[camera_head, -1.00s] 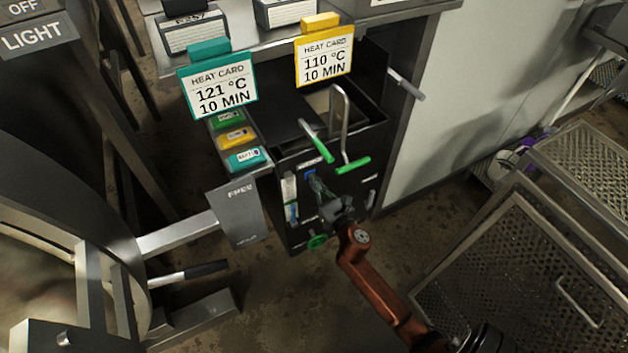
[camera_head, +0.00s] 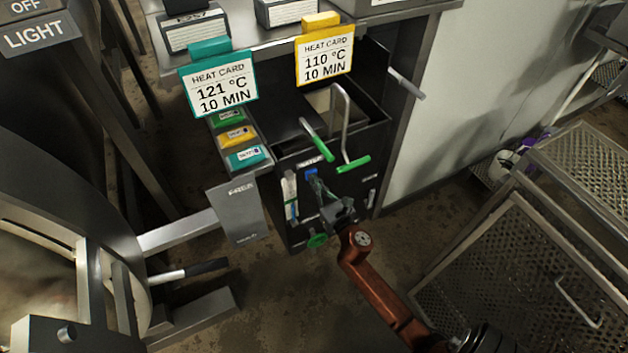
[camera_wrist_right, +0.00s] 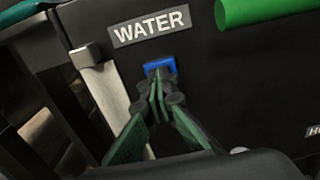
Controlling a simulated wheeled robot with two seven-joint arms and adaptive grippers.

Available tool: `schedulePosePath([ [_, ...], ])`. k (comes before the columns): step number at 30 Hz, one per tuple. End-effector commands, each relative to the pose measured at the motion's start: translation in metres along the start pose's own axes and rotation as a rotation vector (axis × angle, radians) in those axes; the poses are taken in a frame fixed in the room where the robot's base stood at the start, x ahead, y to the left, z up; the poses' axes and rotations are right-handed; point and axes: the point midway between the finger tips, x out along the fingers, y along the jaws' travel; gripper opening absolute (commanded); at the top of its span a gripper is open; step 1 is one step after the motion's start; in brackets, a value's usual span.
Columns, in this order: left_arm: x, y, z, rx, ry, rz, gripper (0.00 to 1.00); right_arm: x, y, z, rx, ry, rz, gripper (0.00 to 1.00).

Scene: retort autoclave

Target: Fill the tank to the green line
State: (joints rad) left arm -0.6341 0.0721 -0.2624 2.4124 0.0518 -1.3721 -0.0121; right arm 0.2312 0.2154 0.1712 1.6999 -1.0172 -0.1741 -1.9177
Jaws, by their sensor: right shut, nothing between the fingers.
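The black tank (camera_head: 345,195) stands at the front of the steel counter. A small blue button (camera_head: 311,172) is on its front, below the WATER label, and also shows in the right wrist view (camera_wrist_right: 160,66). My right gripper (camera_head: 315,182) is shut and empty, its fingertips at the lower edge of the blue button; I cannot tell whether they press it. In the right wrist view the fingertips (camera_wrist_right: 160,80) overlap the button. A pale sight gauge (camera_head: 290,190) with blue in its lower part is left of the gripper; its green line is too small to place surely. My left gripper is not in view.
Green-handled levers (camera_head: 353,164) stick out above the button, and a green knob (camera_head: 317,240) sits below. A mesh basket cart (camera_head: 520,270) stands at the right.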

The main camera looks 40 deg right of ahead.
Motion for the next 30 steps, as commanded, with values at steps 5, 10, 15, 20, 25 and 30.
schedulePosePath([
  [5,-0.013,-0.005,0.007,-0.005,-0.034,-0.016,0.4,-0.035,-0.001,0.0,0.003,0.003,-0.004,0.0],
  [10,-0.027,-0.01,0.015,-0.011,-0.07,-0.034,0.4,-0.072,0.005,-0.001,0.004,0.005,0.004,0.0],
  [15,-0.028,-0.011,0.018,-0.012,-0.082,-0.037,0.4,-0.1,0.009,-0.003,0.004,0.006,0.009,0.0],
  [20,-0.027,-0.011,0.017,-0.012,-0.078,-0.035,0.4,-0.114,0.009,-0.003,0.003,0.005,0.01,0.0],
  [25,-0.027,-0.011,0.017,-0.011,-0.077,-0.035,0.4,-0.118,0.008,-0.003,0.002,0.006,0.009,0.0],
  [30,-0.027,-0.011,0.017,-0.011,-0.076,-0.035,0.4,-0.118,0.007,-0.003,0.002,0.006,0.008,0.0],
])
